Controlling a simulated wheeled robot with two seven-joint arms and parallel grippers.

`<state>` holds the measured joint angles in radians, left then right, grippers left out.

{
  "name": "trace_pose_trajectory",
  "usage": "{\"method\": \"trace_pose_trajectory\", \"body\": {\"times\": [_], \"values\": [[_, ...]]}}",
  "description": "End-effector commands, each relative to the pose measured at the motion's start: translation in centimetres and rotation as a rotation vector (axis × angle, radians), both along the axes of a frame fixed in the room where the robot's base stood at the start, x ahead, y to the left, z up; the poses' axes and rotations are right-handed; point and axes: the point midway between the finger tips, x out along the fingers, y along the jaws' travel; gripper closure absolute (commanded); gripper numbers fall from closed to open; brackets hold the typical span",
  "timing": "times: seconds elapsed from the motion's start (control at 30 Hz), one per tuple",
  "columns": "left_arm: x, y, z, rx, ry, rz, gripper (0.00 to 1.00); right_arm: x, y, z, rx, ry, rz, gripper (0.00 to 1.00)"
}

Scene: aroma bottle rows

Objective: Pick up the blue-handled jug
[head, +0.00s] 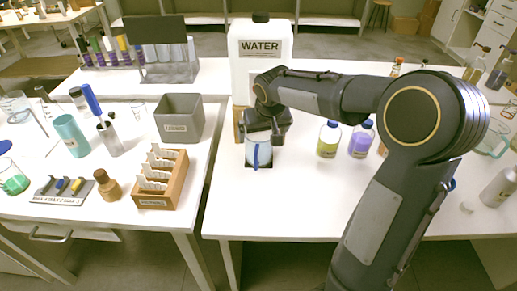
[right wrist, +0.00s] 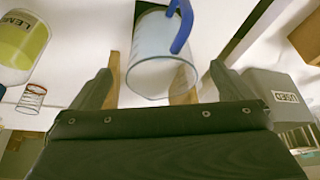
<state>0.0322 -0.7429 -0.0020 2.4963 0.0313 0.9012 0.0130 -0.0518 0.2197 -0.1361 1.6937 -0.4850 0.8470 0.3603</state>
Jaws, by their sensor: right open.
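The blue-handled jug (head: 254,155) is a clear cylinder standing upright on a dark square on the right-hand table, in front of the water container. Its blue handle faces the front. My right gripper (head: 265,133) is at the jug's upper part and hides some of its top. In the right wrist view the jug (right wrist: 158,62) lies between the two open fingers of the right gripper (right wrist: 163,88), with a gap on each side. The handle is near the top of that view. My left gripper is not in view.
The white water container (head: 260,75) stands close behind the jug. A yellow bottle (head: 329,139) and a purple bottle (head: 361,140) stand to its right. On the left table are a grey bin (head: 179,119) and a wooden rack (head: 161,180). The table front beside the jug is clear.

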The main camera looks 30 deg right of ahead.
Motion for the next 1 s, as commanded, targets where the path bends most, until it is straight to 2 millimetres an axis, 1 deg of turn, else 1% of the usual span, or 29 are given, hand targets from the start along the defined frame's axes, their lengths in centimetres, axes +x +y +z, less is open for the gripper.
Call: {"method": "trace_pose_trajectory", "body": {"times": [0.03,0.07,0.1,0.13,0.23,0.33,0.53,0.57,1.0], "values": [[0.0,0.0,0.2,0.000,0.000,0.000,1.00,1.0,-0.3,0.0,0.000,0.001,-0.001,0.00],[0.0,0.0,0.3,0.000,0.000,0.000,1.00,1.5,-0.4,-0.1,0.000,0.002,0.000,0.00],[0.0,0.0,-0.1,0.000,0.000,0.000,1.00,1.6,-0.4,-1.1,-0.001,0.004,0.000,0.00],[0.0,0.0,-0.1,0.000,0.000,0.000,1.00,1.7,-0.5,-1.6,-0.001,0.006,0.000,0.00],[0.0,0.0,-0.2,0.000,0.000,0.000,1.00,2.1,-0.5,-2.5,-0.001,0.003,0.001,0.00],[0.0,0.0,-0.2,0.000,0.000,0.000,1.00,2.3,-0.6,-2.8,0.000,0.001,0.001,0.00],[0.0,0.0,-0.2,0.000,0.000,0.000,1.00,2.3,-0.6,-2.8,0.000,0.000,0.001,0.00],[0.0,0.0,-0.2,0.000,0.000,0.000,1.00,2.3,-0.6,-2.8,0.000,0.000,0.001,0.03],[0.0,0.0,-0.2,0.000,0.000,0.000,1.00,2.3,-0.6,-2.8,0.000,0.000,0.001,0.60]]}}
